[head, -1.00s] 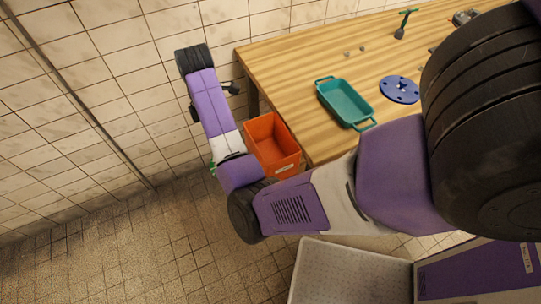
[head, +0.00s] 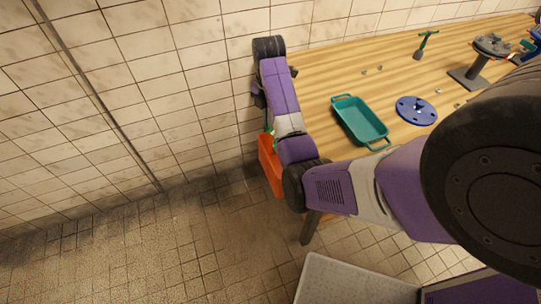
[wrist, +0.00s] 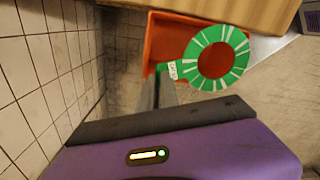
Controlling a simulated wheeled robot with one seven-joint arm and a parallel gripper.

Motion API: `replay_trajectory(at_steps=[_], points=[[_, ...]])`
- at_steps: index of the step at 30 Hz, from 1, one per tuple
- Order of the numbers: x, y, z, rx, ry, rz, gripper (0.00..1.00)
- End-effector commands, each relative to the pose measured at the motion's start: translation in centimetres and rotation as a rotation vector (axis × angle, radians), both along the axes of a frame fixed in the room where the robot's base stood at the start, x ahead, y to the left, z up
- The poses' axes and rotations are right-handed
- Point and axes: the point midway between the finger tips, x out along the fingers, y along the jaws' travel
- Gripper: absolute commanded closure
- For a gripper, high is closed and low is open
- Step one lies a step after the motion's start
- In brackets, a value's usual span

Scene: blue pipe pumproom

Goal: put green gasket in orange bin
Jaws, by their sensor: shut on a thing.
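The green gasket (wrist: 239,60) is a flat ring with white radial marks and a small labelled tab. My gripper (wrist: 163,82) is shut on the tab in the wrist view. The orange bin (wrist: 163,38) lies behind and below the gasket there, and the ring overlaps its right part and extends past its right side. In the head view the orange bin (head: 270,165) stands by the table's left end, partly hidden by my arm. Only a bit of green shows beside my arm there. The gap between gasket and bin is hard to judge.
The wooden table (head: 320,80) is right of my arm, its edge close to the bin. On it are a teal tray (head: 361,122), a blue flange disc (head: 416,110) and a green-handled tool (head: 425,45). A tiled wall (head: 150,90) is close on the left.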

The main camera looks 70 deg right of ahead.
Motion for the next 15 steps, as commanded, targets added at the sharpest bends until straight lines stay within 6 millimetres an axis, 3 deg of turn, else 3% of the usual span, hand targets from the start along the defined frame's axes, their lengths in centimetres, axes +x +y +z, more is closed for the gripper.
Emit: replay_trajectory(at_steps=[1, 7, 15], points=[[-0.1, 0.1, -1.4, 0.001, 0.003, -0.001, 1.00], [0.0, 0.1, -4.6, 0.002, 0.002, -0.001, 1.00], [0.0, 0.1, -10.4, 0.004, 0.003, -0.001, 1.00]])
